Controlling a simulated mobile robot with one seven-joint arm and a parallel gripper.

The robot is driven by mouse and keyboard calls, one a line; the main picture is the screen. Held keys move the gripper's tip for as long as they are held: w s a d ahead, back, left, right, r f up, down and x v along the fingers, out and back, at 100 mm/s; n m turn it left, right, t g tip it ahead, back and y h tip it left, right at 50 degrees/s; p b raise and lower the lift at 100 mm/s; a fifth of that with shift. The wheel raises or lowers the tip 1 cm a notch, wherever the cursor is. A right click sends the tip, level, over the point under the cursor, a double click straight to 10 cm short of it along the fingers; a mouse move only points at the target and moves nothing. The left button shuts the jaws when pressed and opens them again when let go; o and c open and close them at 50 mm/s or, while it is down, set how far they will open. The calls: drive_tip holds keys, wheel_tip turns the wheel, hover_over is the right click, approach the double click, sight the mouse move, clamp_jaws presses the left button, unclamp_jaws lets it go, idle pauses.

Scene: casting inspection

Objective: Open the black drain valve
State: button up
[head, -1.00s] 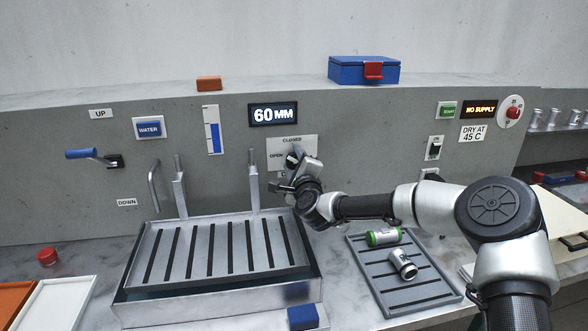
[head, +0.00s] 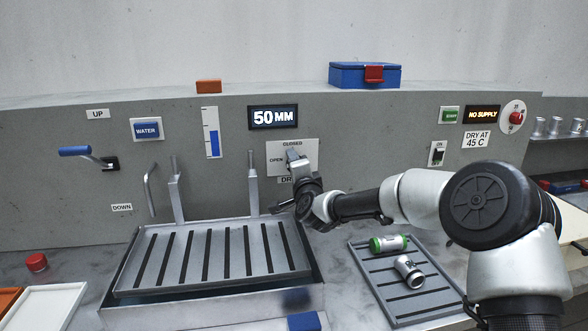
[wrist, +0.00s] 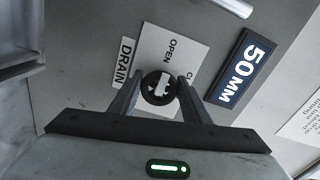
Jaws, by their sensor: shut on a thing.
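The black drain valve (wrist: 158,87) is a round knob with a white mark, on a white plate (head: 306,148) lettered OPEN and CLOSED. My gripper (wrist: 158,94) is shut on the knob, one finger on each side. In the head view my gripper (head: 294,158) reaches the plate and hides most of the knob. A DRAIN label (wrist: 125,61) sits beside the plate. The display (head: 273,117) reads 50 MM, and the blue level gauge (head: 212,143) is part filled.
A slotted metal rack (head: 215,260) sits in the tank below and left of my gripper. A grey tray (head: 430,297) holds a green-banded casting (head: 389,243) and a plain metal one (head: 409,271). A blue-handled lever (head: 75,151) sticks out at the left.

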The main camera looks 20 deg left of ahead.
idle(0.4)
drive_tip(key=o, duration=1)
drive_tip(key=shift+o, duration=0.2)
drive_tip(key=shift+s, duration=0.1)
drive_tip(key=v, duration=1.7)
drive_tip(key=shift+s, duration=0.15)
